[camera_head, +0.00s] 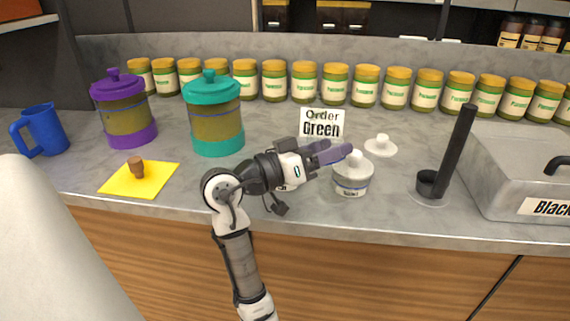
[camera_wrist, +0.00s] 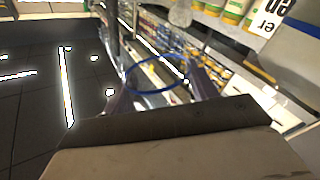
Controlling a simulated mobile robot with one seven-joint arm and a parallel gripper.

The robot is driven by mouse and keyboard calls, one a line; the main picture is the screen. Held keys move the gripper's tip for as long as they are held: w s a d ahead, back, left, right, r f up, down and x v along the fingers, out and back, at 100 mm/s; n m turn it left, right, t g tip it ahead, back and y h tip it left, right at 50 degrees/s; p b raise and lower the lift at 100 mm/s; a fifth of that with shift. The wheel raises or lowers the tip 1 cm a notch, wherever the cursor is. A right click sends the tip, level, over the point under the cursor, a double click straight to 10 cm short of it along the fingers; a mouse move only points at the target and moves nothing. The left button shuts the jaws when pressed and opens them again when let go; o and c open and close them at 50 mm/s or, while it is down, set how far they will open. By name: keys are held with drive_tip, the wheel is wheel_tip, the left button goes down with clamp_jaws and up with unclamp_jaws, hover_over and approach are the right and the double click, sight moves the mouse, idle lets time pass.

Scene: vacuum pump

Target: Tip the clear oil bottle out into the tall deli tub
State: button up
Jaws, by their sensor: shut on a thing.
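My gripper (camera_head: 332,152) points right, low over the counter, and is shut on a see-through thing that I take to be the clear oil bottle. In the wrist view a blue ring (camera_wrist: 133,78) shows between the fingers, with the background visible through it; its contents cannot be told. In the head view the fingers hide most of it, and it seems to lie sideways. A short white labelled tub (camera_head: 352,188) with a white knob above it stands just below and right of the fingertips. I cannot pick out a tall deli tub with certainty.
A loose white knobbed lid (camera_head: 380,150) lies behind. A black cup with a tall stick (camera_head: 430,185) and a steel box (camera_head: 520,180) stand right. Teal (camera_head: 215,115) and purple (camera_head: 122,110) canisters, a yellow mat (camera_head: 155,180) and a blue mug (camera_head: 45,130) are left. Jars line the back.

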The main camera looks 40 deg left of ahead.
drive_tip(key=shift+d+r+m+g+b, duration=0.1)
drive_tip(key=shift+r+m+g+b, duration=0.3)
drive_tip(key=shift+m, duration=0.8)
drive_tip(key=shift+m+b, duration=0.35)
drive_tip(key=shift+m, duration=0.05)
drive_tip(key=shift+f+m+b, duration=0.65)
drive_tip(key=shift+m+b, duration=0.15)
drive_tip(key=shift+b, duration=0.25)
drive_tip(key=shift+r, duration=0.1)
